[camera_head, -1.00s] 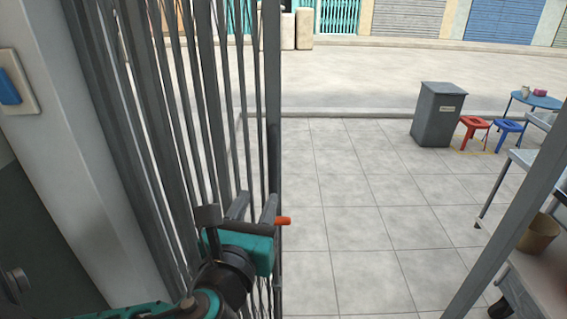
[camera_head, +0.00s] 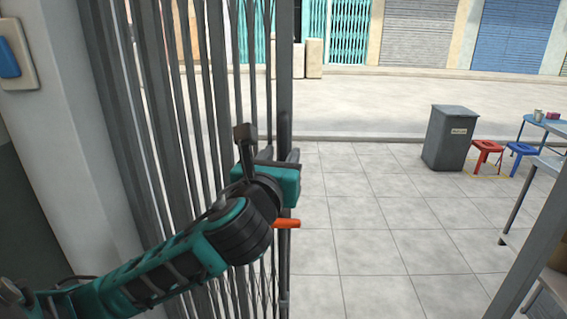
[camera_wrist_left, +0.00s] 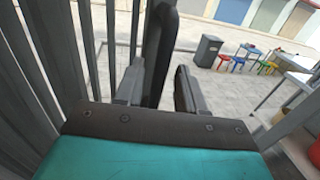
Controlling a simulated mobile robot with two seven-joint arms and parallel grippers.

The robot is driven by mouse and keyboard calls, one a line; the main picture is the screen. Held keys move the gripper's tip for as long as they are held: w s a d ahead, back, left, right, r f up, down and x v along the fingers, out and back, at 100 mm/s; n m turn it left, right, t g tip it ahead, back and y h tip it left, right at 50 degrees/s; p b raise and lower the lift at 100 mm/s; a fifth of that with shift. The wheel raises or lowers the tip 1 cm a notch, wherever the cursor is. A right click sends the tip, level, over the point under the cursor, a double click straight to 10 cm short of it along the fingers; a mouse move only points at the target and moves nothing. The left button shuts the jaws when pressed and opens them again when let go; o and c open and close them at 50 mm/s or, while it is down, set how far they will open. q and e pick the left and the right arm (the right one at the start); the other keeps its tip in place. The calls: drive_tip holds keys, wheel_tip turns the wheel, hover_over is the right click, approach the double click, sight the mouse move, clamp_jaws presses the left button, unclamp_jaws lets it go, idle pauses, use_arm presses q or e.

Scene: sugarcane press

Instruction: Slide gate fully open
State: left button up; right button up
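The grey folding metal gate (camera_head: 188,120) stands on the left in the head view, its upright bars bunched close together. Its leading post (camera_head: 285,60) is upright, with an orange latch lever (camera_head: 287,223) low on it. A dark vertical handle bar (camera_wrist_left: 160,45) shows in the left wrist view. My left gripper (camera_head: 279,156) is at the post, above the lever. In the left wrist view my left gripper (camera_wrist_left: 158,90) has its fingers apart, with the handle bar between them and a gap on its right. Contact is unclear. My right gripper is in neither view.
A white wall pillar with a blue switch (camera_head: 9,60) is at the left. The tiled floor (camera_head: 380,215) right of the gate is clear. A grey bin (camera_head: 451,137), red stool (camera_head: 487,150), blue stool (camera_head: 522,150) and metal frame (camera_head: 535,235) are at the right.

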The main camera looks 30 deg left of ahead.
use_arm(q)
drive_tip(key=shift+x, duration=1.15)
clamp_jaws()
